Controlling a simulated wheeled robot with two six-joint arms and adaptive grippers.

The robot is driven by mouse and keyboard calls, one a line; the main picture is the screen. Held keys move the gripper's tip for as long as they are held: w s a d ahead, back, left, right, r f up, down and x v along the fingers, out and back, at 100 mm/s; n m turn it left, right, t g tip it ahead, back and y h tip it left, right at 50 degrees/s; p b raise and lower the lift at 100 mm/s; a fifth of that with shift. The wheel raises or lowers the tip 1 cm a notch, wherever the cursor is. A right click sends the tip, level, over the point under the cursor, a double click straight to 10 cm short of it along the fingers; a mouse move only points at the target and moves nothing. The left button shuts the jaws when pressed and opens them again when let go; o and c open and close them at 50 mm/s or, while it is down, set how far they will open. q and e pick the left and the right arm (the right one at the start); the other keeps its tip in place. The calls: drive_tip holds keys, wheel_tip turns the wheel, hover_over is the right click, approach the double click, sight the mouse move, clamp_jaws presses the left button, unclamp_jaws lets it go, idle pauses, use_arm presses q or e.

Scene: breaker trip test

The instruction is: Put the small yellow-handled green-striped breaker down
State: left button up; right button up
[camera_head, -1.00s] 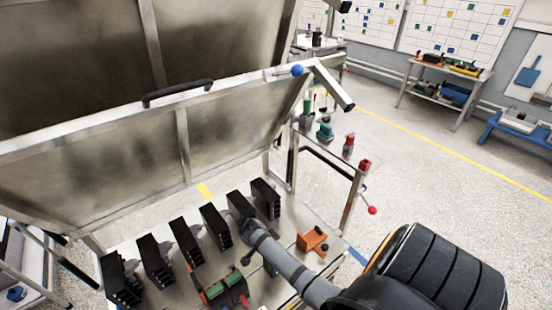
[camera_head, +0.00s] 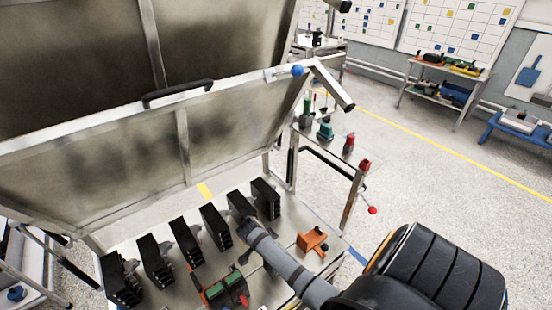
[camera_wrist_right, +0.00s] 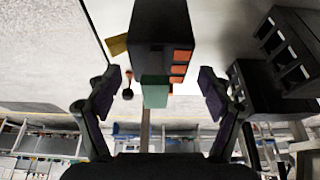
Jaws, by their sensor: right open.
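In the right wrist view, a black breaker (camera_wrist_right: 160,28) with orange terminal openings and a green end (camera_wrist_right: 155,92) is centred ahead of my right gripper (camera_wrist_right: 158,88). The gripper is open. Its two fingers stand apart on either side of the green end, with gaps visible. A yellow piece (camera_wrist_right: 117,44) sticks out beside the black body; it may be the handle. In the head view my right arm reaches over the metal bench (camera_head: 290,222) from the lower right, and its fingertips are hard to make out. My left gripper is not in view.
Several black modules (camera_head: 215,222) stand in a row on the bench. A black unit with green and orange-red parts (camera_head: 226,291) is at the front. An orange bracket (camera_head: 311,241) sits on the right. A large raised metal-framed panel (camera_head: 180,140) leans over the back.

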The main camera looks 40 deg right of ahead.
drive_tip(key=v, duration=1)
